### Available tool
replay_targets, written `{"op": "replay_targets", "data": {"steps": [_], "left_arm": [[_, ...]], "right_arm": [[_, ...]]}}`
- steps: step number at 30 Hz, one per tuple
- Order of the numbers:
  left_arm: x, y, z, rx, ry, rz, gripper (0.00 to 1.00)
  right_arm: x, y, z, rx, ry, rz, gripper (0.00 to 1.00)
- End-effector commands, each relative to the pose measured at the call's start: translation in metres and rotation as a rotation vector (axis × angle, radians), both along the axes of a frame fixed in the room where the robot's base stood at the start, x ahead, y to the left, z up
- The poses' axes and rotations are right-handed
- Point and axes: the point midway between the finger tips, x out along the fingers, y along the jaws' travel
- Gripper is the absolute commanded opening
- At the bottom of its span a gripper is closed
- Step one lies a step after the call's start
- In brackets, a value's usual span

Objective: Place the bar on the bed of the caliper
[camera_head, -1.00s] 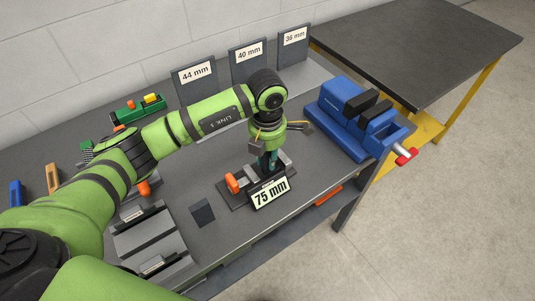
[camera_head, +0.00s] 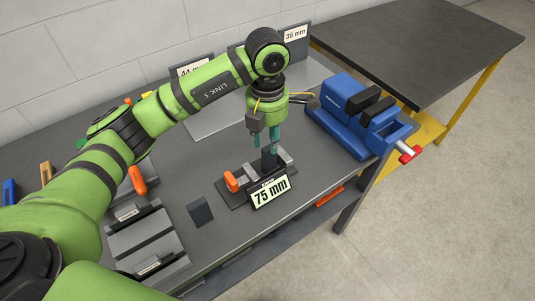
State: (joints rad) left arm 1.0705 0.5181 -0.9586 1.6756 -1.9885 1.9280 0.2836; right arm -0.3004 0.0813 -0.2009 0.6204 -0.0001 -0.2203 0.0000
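The caliper (camera_head: 240,196) stands on the grey bench, with an orange handle at its left end and a sign reading "75 mm" at its front. A dark upright block (camera_head: 269,158) stands at the caliper's bed between its grey parts; I take it to be the bar, but the sign partly hides its foot. My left gripper (camera_head: 266,147) is just above this block, pointing down. Its teal fingertips are apart with a gap between them, and nothing shows held. My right gripper is not in view.
A blue vise (camera_head: 350,120) with a red-ended handle stands right of the caliper. Size signs stand at the back, partly behind my arm. A dark table (camera_head: 420,45) is beyond.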

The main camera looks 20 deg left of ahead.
Motion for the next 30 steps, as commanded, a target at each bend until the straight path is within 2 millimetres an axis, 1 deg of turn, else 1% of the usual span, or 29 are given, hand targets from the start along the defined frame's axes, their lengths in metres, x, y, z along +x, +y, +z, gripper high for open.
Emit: {"op": "replay_targets", "data": {"steps": [1,3,5,6,10,15,30], "left_arm": [[0.001,0.0,0.009,-0.001,-0.007,-0.001,0.34],[0.001,0.0,0.023,-0.001,-0.007,-0.001,0.34],[0.001,0.0,0.034,0.0,-0.005,-0.001,0.34],[0.001,0.0,0.041,0.001,-0.004,0.0,0.34],[0.0,0.0,0.052,0.001,-0.002,0.0,0.34],[0.0,0.0,0.056,0.001,0.001,0.0,0.34],[0.0,0.0,0.056,0.0,0.001,0.0,0.34]], "right_arm": [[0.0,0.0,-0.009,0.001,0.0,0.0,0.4],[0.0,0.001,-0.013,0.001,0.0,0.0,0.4],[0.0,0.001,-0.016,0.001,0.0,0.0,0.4],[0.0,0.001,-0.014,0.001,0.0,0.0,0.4],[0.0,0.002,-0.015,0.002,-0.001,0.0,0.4],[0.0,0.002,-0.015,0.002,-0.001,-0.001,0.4],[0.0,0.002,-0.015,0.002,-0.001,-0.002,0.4]]}}
